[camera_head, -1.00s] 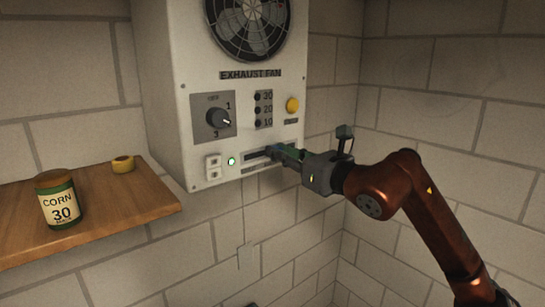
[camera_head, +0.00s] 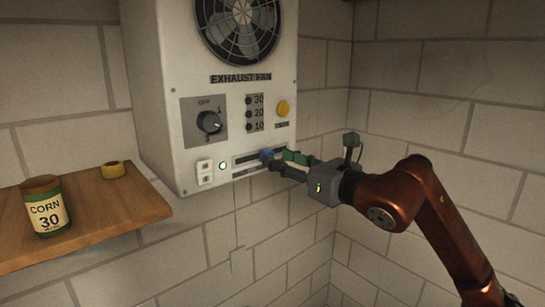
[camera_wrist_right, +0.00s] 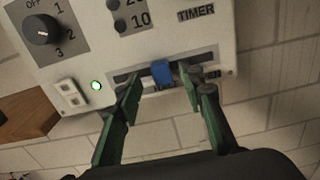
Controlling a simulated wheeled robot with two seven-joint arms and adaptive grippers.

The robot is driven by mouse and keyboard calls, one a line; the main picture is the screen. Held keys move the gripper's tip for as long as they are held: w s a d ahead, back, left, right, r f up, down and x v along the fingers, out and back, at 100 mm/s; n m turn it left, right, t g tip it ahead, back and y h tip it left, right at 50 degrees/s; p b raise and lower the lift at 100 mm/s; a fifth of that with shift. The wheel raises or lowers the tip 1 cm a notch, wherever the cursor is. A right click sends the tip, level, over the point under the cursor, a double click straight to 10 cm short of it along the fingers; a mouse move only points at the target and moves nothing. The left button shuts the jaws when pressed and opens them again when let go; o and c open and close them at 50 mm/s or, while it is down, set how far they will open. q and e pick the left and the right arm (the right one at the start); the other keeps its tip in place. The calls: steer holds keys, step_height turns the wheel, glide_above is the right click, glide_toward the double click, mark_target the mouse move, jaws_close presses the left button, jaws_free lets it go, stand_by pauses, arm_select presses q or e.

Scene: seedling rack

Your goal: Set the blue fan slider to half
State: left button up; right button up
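The blue fan slider (camera_head: 266,154) sits in a dark horizontal slot low on the front of the white exhaust fan box (camera_head: 215,90). In the right wrist view the slider (camera_wrist_right: 162,72) stands near the middle of its slot. My right gripper (camera_head: 279,161) is at the slot, coming in from the right. In the wrist view its green fingers are spread, one on each side of the slider, with visible gaps, so the gripper (camera_wrist_right: 160,77) is open and holds nothing. My left gripper is not in view.
A green light (camera_head: 223,165) and small white switches (camera_head: 204,172) are left of the slot. Above are a rotary dial (camera_head: 209,122) and a yellow button (camera_head: 283,108).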

steer(key=v, duration=0.8)
